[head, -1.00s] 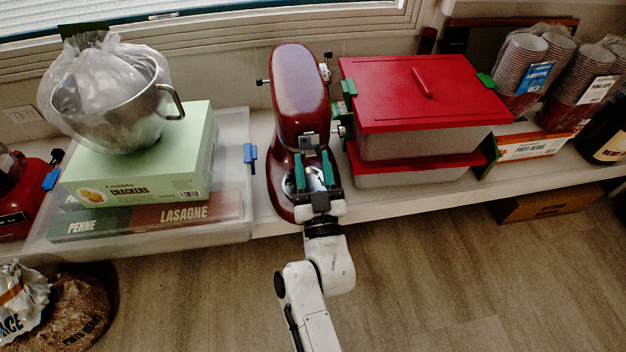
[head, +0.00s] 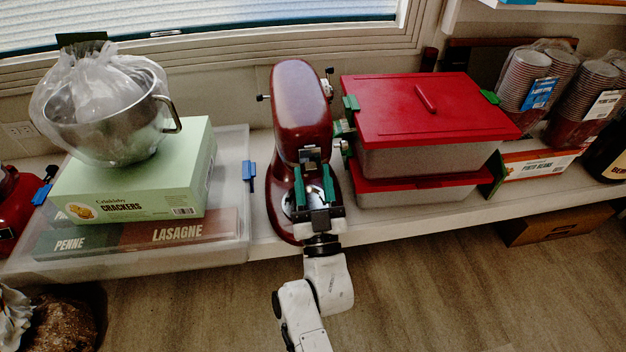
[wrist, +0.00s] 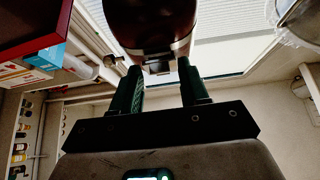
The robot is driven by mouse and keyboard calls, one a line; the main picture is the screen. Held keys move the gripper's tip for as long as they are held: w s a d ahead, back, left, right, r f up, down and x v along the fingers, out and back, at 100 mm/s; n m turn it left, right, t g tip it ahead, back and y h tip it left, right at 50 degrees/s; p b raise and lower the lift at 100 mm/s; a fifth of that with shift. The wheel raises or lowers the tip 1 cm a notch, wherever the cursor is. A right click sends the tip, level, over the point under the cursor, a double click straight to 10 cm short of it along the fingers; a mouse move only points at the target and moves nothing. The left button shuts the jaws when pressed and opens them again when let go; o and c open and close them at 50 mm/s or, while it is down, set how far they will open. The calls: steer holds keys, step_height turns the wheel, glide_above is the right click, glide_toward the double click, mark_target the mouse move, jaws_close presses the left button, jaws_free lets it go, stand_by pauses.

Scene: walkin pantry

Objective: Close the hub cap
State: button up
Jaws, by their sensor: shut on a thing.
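A dark red stand mixer (head: 302,100) stands on the shelf, its rounded head toward me. It also shows upside-down-looking and large at the top of the wrist view (wrist: 150,22). The hub cap (wrist: 157,67) is a small metallic piece at the front end of the mixer head, partly hidden by my fingers. My gripper (head: 313,172) is at the front of the head, its two green fingers on either side of the cap. In the wrist view my fingertips (wrist: 158,72) reach the cap and are shut on it. The exact contact is dark and hard to see.
Close right of the mixer are stacked bins with red lids (head: 425,108). The floor (head: 430,290) in front is clear.

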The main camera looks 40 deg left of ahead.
steer(key=o, duration=0.7)
steer(key=p+v, duration=0.2)
steer(key=v, duration=0.9)
steer(key=shift+p, duration=0.3)
